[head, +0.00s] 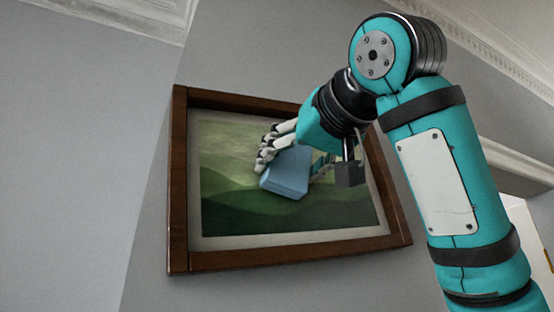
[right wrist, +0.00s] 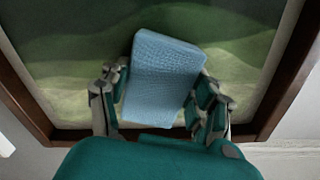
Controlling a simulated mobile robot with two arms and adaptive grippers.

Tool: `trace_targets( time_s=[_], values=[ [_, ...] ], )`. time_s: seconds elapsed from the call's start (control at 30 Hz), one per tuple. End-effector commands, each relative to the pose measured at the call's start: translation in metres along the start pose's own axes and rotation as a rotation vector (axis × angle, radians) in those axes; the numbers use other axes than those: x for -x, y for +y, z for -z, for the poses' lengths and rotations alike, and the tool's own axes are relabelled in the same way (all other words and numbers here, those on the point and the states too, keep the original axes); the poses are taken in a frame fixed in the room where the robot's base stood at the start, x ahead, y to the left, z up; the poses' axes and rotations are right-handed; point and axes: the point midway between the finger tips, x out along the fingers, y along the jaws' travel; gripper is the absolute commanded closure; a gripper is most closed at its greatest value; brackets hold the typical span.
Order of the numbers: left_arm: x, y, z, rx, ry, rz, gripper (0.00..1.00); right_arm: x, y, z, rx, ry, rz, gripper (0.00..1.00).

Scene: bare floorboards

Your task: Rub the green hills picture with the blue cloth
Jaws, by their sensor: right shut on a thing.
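The green hills picture (head: 230,215) hangs on the grey wall in a dark wooden frame (head: 179,200). It also fills much of the right wrist view (right wrist: 70,60). My right gripper (head: 285,165) is in front of the picture, shut on the blue cloth (head: 287,174), which looks like a folded block. In the right wrist view the cloth (right wrist: 162,80) sits between the fingers of the gripper (right wrist: 160,100). The cloth overlaps the middle of the picture; I cannot tell whether it touches the surface. My left gripper is not in view.
Plain grey wall (head: 90,130) lies left of the frame and is free. White moulding (head: 130,15) runs along the top, and more shows at the right behind my right arm. A doorway-like opening (head: 520,225) is at the lower right.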

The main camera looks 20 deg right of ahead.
Motion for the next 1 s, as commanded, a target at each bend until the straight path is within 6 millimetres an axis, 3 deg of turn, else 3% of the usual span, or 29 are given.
trace_targets(
  time_s=[1.0],
  values=[
    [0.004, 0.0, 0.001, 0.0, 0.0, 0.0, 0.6, -0.002, 0.058, 0.021, -0.002, -0.002, -0.002, 0.64]
  ],
)
